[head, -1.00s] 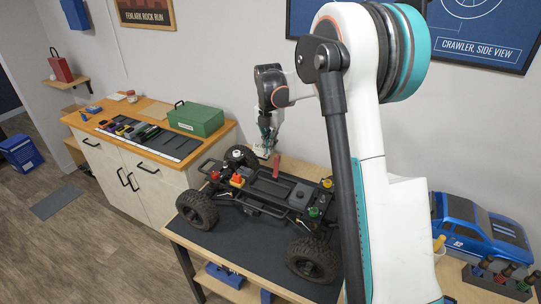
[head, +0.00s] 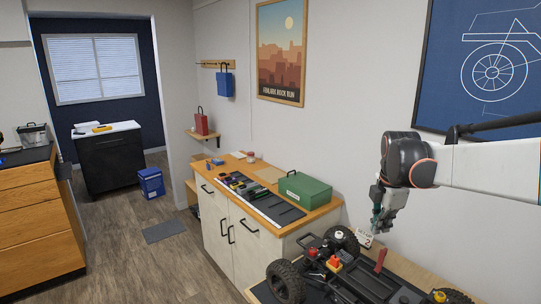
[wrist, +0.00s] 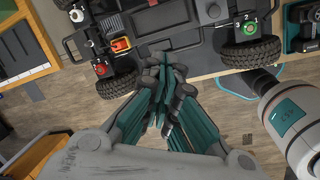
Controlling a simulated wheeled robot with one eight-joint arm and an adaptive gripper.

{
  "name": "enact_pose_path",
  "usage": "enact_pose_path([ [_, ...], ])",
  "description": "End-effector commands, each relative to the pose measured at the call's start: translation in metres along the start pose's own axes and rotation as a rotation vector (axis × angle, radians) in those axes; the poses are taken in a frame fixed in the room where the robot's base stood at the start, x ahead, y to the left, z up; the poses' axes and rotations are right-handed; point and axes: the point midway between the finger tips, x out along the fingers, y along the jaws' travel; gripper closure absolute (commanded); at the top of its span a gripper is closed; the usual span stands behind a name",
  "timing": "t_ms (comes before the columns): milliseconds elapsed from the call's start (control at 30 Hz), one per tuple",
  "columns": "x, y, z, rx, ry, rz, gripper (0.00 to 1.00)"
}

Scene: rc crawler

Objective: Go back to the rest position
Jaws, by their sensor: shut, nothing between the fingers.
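My gripper (head: 379,226) is shut and empty. In the head view it hangs from my arm at the right, in front of the wall and above the far side of the crawler. In the wrist view its closed fingers (wrist: 163,62) show at the centre, overlapping the crawler's edge. The RC crawler chassis (head: 362,284) stands on the workbench with black tyres and a red upright part (head: 381,260). Its right part is cut off by the frame in the head view. It also shows across the top of the wrist view (wrist: 185,28).
A cabinet (head: 250,240) with a wooden top stands left of the bench, bearing a green box (head: 305,190) and a dark mat with small items. A blue bin (head: 151,183) and a grey floor mat (head: 164,230) lie further left. Wooden drawers (head: 40,225) stand at far left.

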Motion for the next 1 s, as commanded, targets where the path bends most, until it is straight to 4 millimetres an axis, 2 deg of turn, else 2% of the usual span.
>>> enact_pose_path([
  [33, -0.004, -0.013, -0.009, 0.066, -0.002, 0.019, 1.0],
  [200, -0.021, -0.052, -0.035, 0.325, 0.004, 0.087, 1.0],
  [467, -0.029, -0.117, -0.073, 0.722, 0.053, 0.188, 1.0],
  [667, -0.022, -0.169, -0.098, 1.026, 0.125, 0.255, 1.0],
  [800, -0.009, -0.205, -0.115, 1.236, 0.193, 0.292, 1.0],
  [1000, 0.014, -0.248, -0.133, 1.501, 0.298, 0.324, 1.0],
])
